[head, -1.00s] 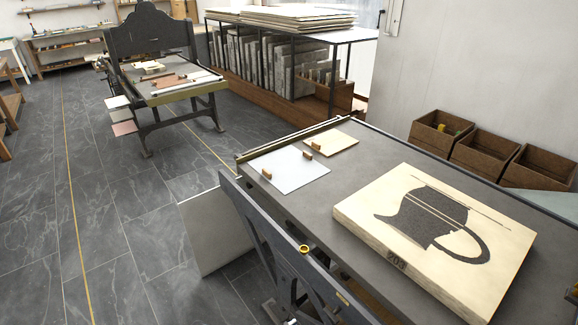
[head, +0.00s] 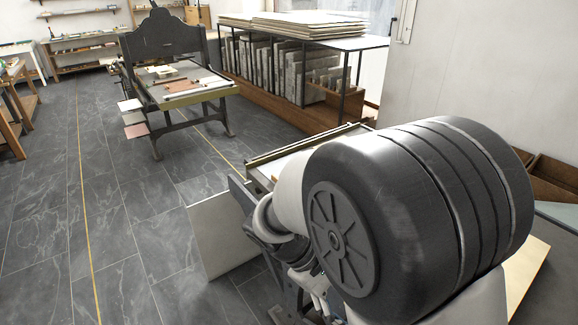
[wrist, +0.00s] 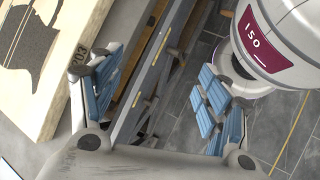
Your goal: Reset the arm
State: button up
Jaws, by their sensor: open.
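My gripper (wrist: 160,98) is open and empty in the wrist view. Its two blue-padded fingers stand wide apart, with the press's grey side beam (wrist: 150,72) and the dark floor showing beyond them. In the head view my arm fills the lower right and its large dark joint covers most of the near press bed; I cannot make out the gripper's fingers there. The pale litho stone (wrist: 82,22) with a dark jug drawing and a number on its side lies left of the gripper, close to the left finger. Only its right edge (head: 524,268) shows in the head view.
A second press (head: 186,86) stands at the back left. A rack of stones (head: 290,70) with boards on top stands behind. Brown wooden bins (head: 553,172) are partly hidden at right. The grey tiled floor (head: 120,215) at left is clear.

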jog(key=s+d+r+m+t+y, duration=0.1)
jog(key=s+r+m+t+y, duration=0.5)
jog(key=s+r, duration=0.6)
jog(key=shift+s+d+r+m+y, duration=0.25)
jog(key=shift+m+y, duration=0.65)
jog(key=shift+m, duration=0.5)
